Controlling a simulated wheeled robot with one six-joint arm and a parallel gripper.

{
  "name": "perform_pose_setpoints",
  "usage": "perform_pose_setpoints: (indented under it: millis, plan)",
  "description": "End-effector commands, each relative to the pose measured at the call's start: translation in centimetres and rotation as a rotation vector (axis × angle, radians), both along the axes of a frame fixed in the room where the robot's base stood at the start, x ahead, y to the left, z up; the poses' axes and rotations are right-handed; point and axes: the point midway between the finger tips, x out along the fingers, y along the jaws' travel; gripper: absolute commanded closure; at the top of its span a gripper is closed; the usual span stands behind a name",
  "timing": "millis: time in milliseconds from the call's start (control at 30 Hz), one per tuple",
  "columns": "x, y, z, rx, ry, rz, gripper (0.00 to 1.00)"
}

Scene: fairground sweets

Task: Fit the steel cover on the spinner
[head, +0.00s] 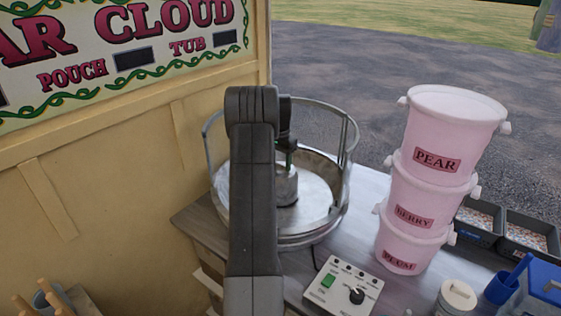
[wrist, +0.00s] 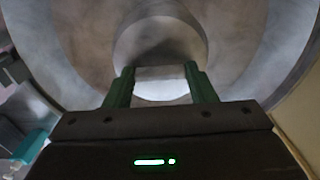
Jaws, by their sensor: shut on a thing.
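The spinner (head: 330,220) is a wide round steel bowl with a wire guard hoop around it, standing on a grey bench. A short round steel piece, which looks like the cover (head: 287,186), is at its middle. My gripper (head: 289,160) points down over the bowl, partly hidden by my arm. In the wrist view, my green fingers (wrist: 161,82) are shut on a pale grip part of the steel cover (wrist: 160,32). The bowl floor (wrist: 75,55) surrounds it. I cannot tell whether the cover rests on the spinner or hangs just above it.
A control box (head: 342,287) with a green switch and a black knob sits in front of the bowl. Stacked pink tubs (head: 448,130) stand to the right. Behind them are dark trays (head: 480,222); a lidded white jar (head: 457,296) and blue containers (head: 545,290) lie front right. A yellow wall (head: 130,180) is on the left.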

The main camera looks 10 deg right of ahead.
Motion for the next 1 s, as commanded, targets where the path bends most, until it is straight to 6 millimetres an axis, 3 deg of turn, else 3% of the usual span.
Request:
perform_pose_setpoints:
  millis: [233, 267, 367, 567, 700, 1000]
  plan:
    - [-0.01, -0.01, -0.04, -0.001, -0.001, 0.000, 0.94]
    - [-0.01, -0.01, -0.04, -0.001, -0.001, 0.000, 0.44]
    - [-0.01, -0.01, -0.05, 0.000, 0.000, 0.000, 0.24]
    - [-0.01, 0.00, -0.07, 0.000, 0.000, 0.000, 0.24]
    - [-0.03, 0.00, -0.13, 0.001, 0.001, 0.000, 0.00]
    - [-0.01, 0.00, 0.15, 0.000, 0.000, 0.000, 0.00]
